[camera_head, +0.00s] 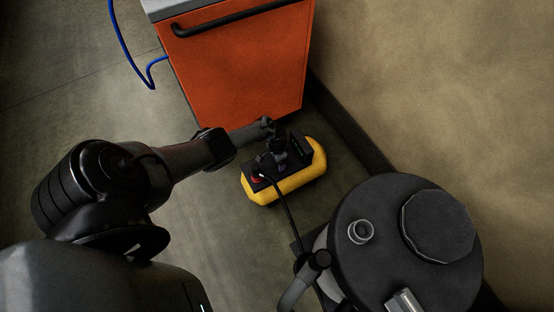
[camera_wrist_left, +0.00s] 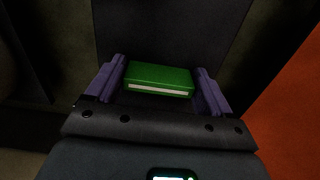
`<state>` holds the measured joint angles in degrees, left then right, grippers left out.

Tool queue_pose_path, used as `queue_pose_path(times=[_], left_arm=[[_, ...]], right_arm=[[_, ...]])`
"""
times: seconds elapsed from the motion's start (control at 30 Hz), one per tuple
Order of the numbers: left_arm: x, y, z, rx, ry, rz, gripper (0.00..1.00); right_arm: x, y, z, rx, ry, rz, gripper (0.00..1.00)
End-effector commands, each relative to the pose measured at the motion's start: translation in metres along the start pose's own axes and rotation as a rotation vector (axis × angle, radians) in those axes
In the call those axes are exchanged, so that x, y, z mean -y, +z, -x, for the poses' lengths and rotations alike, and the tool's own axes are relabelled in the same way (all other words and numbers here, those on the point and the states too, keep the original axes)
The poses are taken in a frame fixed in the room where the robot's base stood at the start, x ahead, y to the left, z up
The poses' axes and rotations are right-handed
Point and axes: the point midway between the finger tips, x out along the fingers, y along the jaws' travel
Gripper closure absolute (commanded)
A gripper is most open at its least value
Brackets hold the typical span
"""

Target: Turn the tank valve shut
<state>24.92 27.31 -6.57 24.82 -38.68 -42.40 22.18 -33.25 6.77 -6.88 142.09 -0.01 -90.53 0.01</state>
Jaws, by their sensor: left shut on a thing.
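A yellow tank (camera_head: 308,180) with a dark top lies on the floor in front of the orange cabinet. A small red part (camera_head: 257,180) shows on its near left side. My left arm comes in from the left, and its gripper (camera_head: 279,154) is over the tank's dark top. In the left wrist view, a green block-like handle with a pale front strip, seemingly the valve handle (camera_wrist_left: 160,76), sits between the two purple fingers of my left gripper (camera_wrist_left: 160,70). The gripper is shut on it. The head view hides the handle. My right gripper is not in view.
The orange cabinet (camera_head: 240,65) with a black bar handle stands just behind the tank. A dark round canister (camera_head: 385,235) stands at the lower right. A black hose (camera_head: 287,210) runs from the tank toward it. A blue hose (camera_head: 128,45) hangs at upper left.

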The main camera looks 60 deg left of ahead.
Motion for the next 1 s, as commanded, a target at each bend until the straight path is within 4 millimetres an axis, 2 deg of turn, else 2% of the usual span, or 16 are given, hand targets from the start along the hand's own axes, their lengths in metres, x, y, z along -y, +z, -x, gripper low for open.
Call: queue_pose_path(times=[0.13, 0.17, 0.27, 0.5, 0.67, 1.0], left_arm=[[0.0, 0.001, -0.001, 0.002, 0.0, -0.003, 0.49], [0.0, 0.001, -0.001, 0.002, 0.0, -0.003, 0.14], [0.0, 0.001, -0.001, 0.002, 0.0, -0.002, 0.0], [0.0, 0.001, 0.0, 0.001, 0.0, -0.001, 0.0], [0.0, 0.001, 0.009, 0.001, 0.0, -0.001, 0.0], [0.0, 0.001, 0.057, 0.001, -0.001, -0.002, 0.0]], right_arm=[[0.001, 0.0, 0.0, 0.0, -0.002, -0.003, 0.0], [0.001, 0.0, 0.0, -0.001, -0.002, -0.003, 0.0], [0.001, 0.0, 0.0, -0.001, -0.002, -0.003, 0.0], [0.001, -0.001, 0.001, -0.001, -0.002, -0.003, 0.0], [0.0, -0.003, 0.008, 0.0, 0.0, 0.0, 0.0], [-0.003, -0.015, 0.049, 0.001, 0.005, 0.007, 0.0]])
